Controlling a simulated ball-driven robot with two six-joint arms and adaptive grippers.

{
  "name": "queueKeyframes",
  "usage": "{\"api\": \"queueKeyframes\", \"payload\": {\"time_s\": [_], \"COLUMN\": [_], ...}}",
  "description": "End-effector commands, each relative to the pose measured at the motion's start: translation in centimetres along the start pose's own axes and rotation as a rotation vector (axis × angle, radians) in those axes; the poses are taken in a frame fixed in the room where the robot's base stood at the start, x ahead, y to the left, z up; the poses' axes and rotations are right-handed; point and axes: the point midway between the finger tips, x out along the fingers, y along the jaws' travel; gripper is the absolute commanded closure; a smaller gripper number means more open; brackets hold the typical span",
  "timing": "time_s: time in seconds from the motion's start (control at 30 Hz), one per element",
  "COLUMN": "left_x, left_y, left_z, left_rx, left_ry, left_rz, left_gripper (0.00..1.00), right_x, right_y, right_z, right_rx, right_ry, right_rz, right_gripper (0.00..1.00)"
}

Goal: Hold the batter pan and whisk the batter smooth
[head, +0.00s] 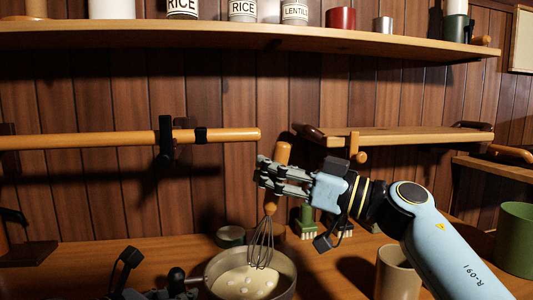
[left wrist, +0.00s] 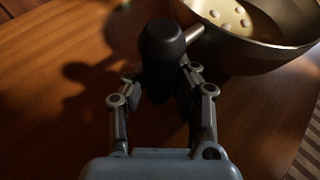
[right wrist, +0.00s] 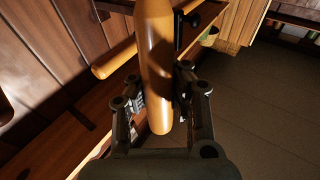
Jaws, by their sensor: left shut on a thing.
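The batter pan (head: 291,277) is at the bottom middle of the head view, with pale batter (head: 245,284) and several lighter lumps in it. My left gripper (head: 168,291) is shut on the pan's black handle (left wrist: 161,45), left of the bowl. The whisk (head: 262,243) is tilted slightly, wires down over the pan; their lower ends are at or just above the batter, I cannot tell which. My right gripper (head: 268,176) is shut around the whisk's orange wooden handle (right wrist: 155,50), which shows above and below the fingers in the head view.
A green-rimmed small dish (head: 230,237) sits behind the pan. Brushes (head: 306,222) stand behind my right wrist. A beige cup (head: 397,275) and a green pot (head: 516,240) are at the right. A wooden rail (head: 100,139) and shelves (head: 250,38) line the wall.

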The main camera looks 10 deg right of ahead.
Motion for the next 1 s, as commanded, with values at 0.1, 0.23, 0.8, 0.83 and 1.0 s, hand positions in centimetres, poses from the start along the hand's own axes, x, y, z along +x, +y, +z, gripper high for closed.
{"api": "queueKeyframes", "payload": {"time_s": [0.1, 0.23, 0.8, 0.83, 1.0], "left_x": [0.0, 0.0, 0.0, 0.0, 0.0], "left_y": [-0.1, -0.1, -0.1, -0.1, -0.1], "left_z": [-0.3, -0.3, -0.3, -0.3, -0.3], "left_rx": [0.0, 0.0, 0.0, 0.0, 0.0], "left_ry": [0.006, 0.006, 0.005, 0.005, 0.005], "left_rz": [-0.002, -0.002, -0.002, -0.002, -0.002], "left_gripper": [1.0, 1.0, 1.0, 1.0, 1.0], "right_x": [0.1, 0.1, 0.2, 0.2, 0.2], "right_y": [0.0, 0.0, 0.0, 0.0, 0.0], "right_z": [1.4, 2.8, 7.7, 7.8, 8.0], "right_rx": [0.003, 0.003, 0.0, 0.0, 0.0], "right_ry": [0.0, 0.0, 0.001, 0.001, 0.001], "right_rz": [0.0, 0.0, 0.0, 0.0, 0.0], "right_gripper": [1.0, 1.0, 1.0, 1.0, 1.0]}}
